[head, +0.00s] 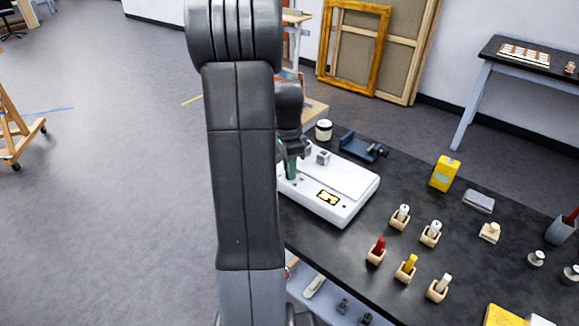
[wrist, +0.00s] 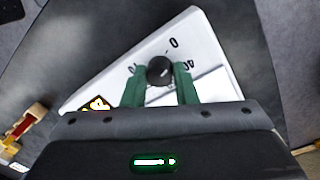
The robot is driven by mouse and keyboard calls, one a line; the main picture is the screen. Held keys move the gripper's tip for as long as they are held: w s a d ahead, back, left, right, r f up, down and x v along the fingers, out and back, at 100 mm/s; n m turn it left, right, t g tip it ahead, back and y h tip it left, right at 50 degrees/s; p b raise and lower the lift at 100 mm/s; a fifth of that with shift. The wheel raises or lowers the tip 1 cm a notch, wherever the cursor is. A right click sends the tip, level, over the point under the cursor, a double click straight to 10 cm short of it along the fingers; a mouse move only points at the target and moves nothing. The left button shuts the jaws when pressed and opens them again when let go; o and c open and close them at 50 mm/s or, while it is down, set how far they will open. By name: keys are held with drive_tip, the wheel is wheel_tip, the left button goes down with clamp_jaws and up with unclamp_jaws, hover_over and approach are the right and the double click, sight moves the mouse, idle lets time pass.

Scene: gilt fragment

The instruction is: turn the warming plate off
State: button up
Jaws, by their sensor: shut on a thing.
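The warming plate (head: 350,181) is a flat white box at the near left of the dark table. A black-and-yellow panel (head: 328,197) is on it. In the wrist view the white plate (wrist: 195,32) shows a round black knob (wrist: 160,69) with dark marks around it, one reading 0. My gripper (wrist: 160,80) has its green fingers on either side of the knob and is shut on it. A faint light line shows on the knob, but I cannot tell which mark it points at. In the head view my gripper (head: 291,168) is at the plate's far left part, and the knob is hidden.
A white-lidded jar (head: 323,130) and a blue device (head: 363,147) stand behind the plate. Bare table lies between the plate and the holders.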

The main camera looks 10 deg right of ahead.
drive_tip(key=n, duration=0.4)
idle(0.3)
drive_tip(key=o, duration=1)
drive_tip(key=shift+r, duration=0.15)
wheel_tip(320, 180, up, 14)
drive_tip(key=shift+w+a+f, duration=0.2)
drive_tip(key=shift+w, duration=0.15)
drive_tip(key=shift+f, duration=0.15)
